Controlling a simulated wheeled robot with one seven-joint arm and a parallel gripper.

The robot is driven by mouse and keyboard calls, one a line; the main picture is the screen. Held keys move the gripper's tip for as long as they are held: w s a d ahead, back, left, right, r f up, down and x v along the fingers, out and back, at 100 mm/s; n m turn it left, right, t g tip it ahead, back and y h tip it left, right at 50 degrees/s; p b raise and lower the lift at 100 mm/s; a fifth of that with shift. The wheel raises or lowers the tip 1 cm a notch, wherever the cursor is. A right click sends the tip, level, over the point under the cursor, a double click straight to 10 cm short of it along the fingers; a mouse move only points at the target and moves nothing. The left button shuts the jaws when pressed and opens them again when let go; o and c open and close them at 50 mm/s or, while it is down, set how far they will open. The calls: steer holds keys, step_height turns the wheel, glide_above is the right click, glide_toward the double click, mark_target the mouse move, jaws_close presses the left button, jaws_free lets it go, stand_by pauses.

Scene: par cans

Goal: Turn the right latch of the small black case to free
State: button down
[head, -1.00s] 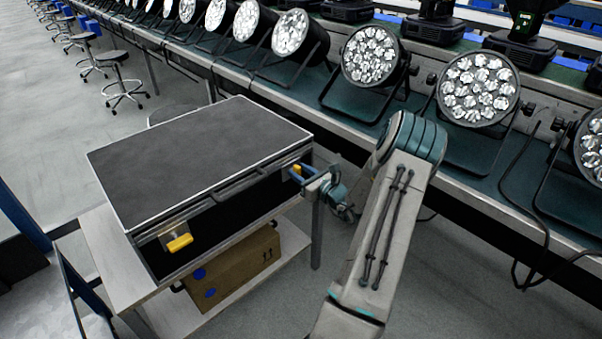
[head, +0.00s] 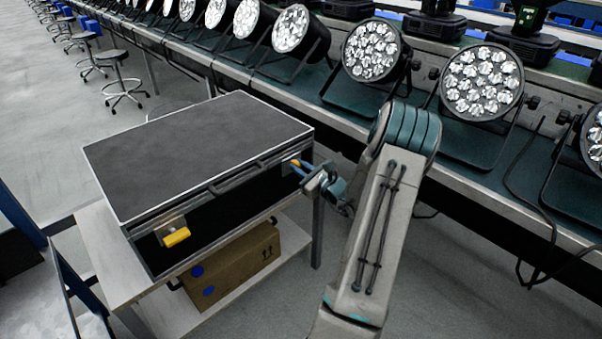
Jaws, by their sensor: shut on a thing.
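The small black case (head: 200,150) lies closed on a pale wheeled stand or table, with a dark grey lid and bright metal edges. Its left latch (head: 176,237) is yellow on a metal plate and stands out from the front face. Its right latch (head: 295,163) is at the right end of the same face, mostly hidden by my gripper, with only a bit of yellow showing. My gripper (head: 299,169) reaches in from the right and is shut on the right latch. The latch's exact angle is hard to tell.
A cardboard box (head: 235,265) with blue dots sits on the shelf below the case. A long bench (head: 470,165) with several par cans (head: 480,83) runs behind my arm. Several stools (head: 122,82) stand at the far left. Grey floor is open at left.

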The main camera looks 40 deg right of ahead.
steer(key=n+b, duration=0.2)
steer(key=b, duration=0.2)
steer(key=f+n+b, duration=0.1)
steer(key=n+b, duration=0.2)
steer(key=b, duration=0.1)
steer(key=a+n+b, duration=0.1)
steer(key=n+b, duration=0.2)
steer(key=b, duration=0.1)
steer(key=shift+f, duration=0.25)
steer(key=n+b, duration=0.1)
steer(key=b, duration=0.2)
steer(key=n+b, duration=0.2)
steer(key=b, duration=0.2)
steer(key=n+b, duration=0.1)
steer(key=b, duration=0.2)
steer(key=shift+a+f+n+b, duration=0.15)
steer(key=shift+f+n+b, duration=0.15)
steer(key=shift+n+b, duration=0.1)
steer(key=n+b, duration=0.1)
steer(key=b, duration=0.2)
steer(key=shift+r+n, duration=0.1)
steer(key=shift+n, duration=0.3)
steer(key=shift+r+b, duration=0.1)
steer(key=shift+b, duration=0.4)
steer(key=c, duration=1.4)
jaws_free()
steer(key=shift+s+r, duration=0.1)
steer(key=shift+s, duration=0.05)
